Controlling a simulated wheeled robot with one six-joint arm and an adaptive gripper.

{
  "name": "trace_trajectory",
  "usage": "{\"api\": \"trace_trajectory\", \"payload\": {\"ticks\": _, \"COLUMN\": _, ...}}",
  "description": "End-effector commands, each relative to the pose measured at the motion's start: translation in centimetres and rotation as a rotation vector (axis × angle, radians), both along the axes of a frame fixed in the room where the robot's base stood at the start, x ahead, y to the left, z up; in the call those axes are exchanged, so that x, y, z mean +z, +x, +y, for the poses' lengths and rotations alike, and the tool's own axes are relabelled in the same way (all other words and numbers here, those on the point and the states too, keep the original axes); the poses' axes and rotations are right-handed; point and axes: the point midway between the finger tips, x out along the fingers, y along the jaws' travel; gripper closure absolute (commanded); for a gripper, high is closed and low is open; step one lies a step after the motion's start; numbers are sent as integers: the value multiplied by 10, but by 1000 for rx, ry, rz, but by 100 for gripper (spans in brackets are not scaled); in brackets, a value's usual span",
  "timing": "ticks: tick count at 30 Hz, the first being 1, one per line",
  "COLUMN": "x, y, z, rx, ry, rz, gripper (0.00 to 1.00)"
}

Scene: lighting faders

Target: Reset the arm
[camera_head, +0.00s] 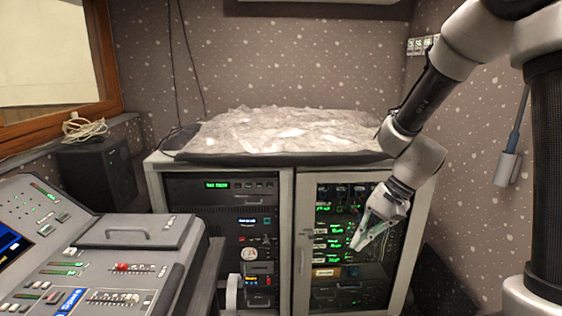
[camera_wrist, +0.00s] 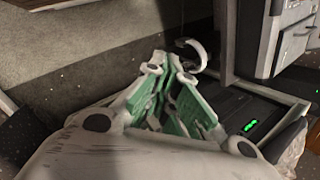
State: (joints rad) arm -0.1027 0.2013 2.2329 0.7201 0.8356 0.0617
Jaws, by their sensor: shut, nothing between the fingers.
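My gripper (camera_head: 359,246) is in front of the glass door of the right rack cabinet (camera_head: 304,243) in the head view, pointing down and to the left. Its fingers are closed together with nothing between them. My arm comes in from the upper right and bends down to the gripper. In the wrist view my gripper (camera_wrist: 174,62) shows its green-padded fingers meeting at the tips. A mixing console (camera_head: 110,262) with faders stands at the lower left of the head view, apart from the gripper.
A grey cushion-like pad (camera_head: 285,132) lies on top of the cabinets. The left rack (camera_head: 190,200) holds electronics. A black speaker (camera_head: 98,172) and coiled cable (camera_head: 84,128) are at the left. A grey device (camera_head: 507,168) hangs on the right wall.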

Motion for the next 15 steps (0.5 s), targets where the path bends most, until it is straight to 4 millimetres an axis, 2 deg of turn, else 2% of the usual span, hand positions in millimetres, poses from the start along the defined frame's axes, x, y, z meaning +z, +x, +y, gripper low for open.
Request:
{"api": "trace_trajectory", "payload": {"ticks": 1, "x": 17, "y": -18, "z": -19, "rx": 80, "ry": -46, "rz": -36, "gripper": 100}}
{"api": "trace_trajectory", "payload": {"ticks": 3, "x": 35, "y": -41, "z": -45, "rx": 187, "ry": -119, "rz": -75, "gripper": 100}}
{"api": "trace_trajectory", "payload": {"ticks": 9, "x": 81, "y": -98, "z": -115, "rx": 402, "ry": -334, "rz": -188, "gripper": 100}}
{"api": "trace_trajectory", "payload": {"ticks": 12, "x": 101, "y": -121, "z": -142, "rx": 452, "ry": -435, "rz": -252, "gripper": 100}}
{"api": "trace_trajectory", "payload": {"ticks": 15, "x": 120, "y": -138, "z": -160, "rx": 460, "ry": -513, "rz": -329, "gripper": 100}}
